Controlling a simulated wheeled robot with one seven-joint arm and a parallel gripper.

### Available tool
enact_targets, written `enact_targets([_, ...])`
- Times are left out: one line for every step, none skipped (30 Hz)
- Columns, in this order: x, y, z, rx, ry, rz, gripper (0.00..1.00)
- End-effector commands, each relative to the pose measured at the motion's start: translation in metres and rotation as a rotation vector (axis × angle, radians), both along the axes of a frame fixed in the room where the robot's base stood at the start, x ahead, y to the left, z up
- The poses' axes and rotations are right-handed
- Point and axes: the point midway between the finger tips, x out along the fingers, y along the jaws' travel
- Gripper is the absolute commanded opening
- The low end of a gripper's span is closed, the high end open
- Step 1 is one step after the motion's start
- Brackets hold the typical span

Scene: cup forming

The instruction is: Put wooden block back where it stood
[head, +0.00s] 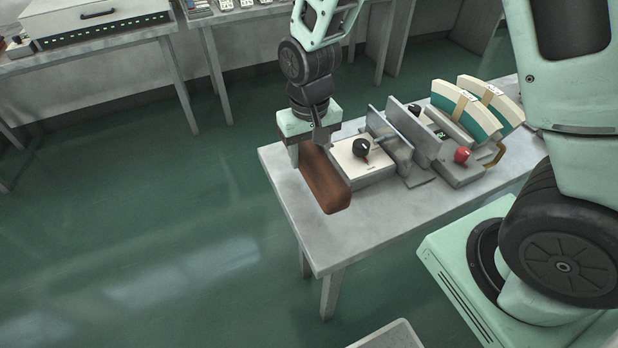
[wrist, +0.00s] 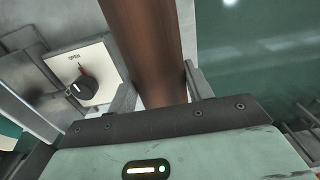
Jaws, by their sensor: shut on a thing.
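The wooden block (head: 326,183) is a long brown bar at the left end of the grey table (head: 375,222), beside the machine. My gripper (head: 309,145) points down over its far end and is shut on it. In the wrist view the block (wrist: 150,45) runs up from between the two fingers of my gripper (wrist: 160,98). Whether the block's underside touches the table is hard to tell.
A machine panel with a black knob (head: 361,148) stands close to the block's right. The wrist view shows the knob (wrist: 82,88) marked OPEN. The table's front strip is clear.

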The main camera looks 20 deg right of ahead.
Motion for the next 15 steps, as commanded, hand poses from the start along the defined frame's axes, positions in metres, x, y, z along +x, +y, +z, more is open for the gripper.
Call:
enact_targets([-0.001,0.0,-0.009,-0.002,0.005,0.0,0.0])
enact_targets([-0.001,0.0,-0.015,-0.002,0.005,0.0,0.0])
enact_targets([-0.001,0.0,-0.021,-0.001,0.005,0.0,0.0])
enact_targets([-0.001,0.0,-0.025,-0.001,0.004,0.0,0.0])
enact_targets([-0.001,0.0,-0.028,-0.001,0.003,0.0,0.0])
enact_targets([-0.001,0.0,-0.032,-0.001,0.003,0.0,0.0])
enact_targets([0.0,0.0,-0.034,0.0,0.002,0.0,0.0])
enact_targets([0.0,0.0,-0.036,0.0,0.001,0.0,0.0])
enact_targets([0.0,0.0,-0.039,0.0,0.001,0.0,0.0])
enact_targets([0.0,0.0,-0.042,0.0,0.002,0.0,0.0])
enact_targets([0.0,0.0,-0.045,0.0,0.003,0.0,0.0])
enact_targets([-0.001,0.0,-0.051,0.0,0.003,0.001,0.0])
enact_targets([-0.001,0.0,-0.055,-0.001,0.004,0.001,0.0])
enact_targets([-0.001,0.0,-0.06,-0.001,0.004,0.001,0.0])
enact_targets([-0.001,0.0,-0.065,-0.001,0.003,0.001,0.0])
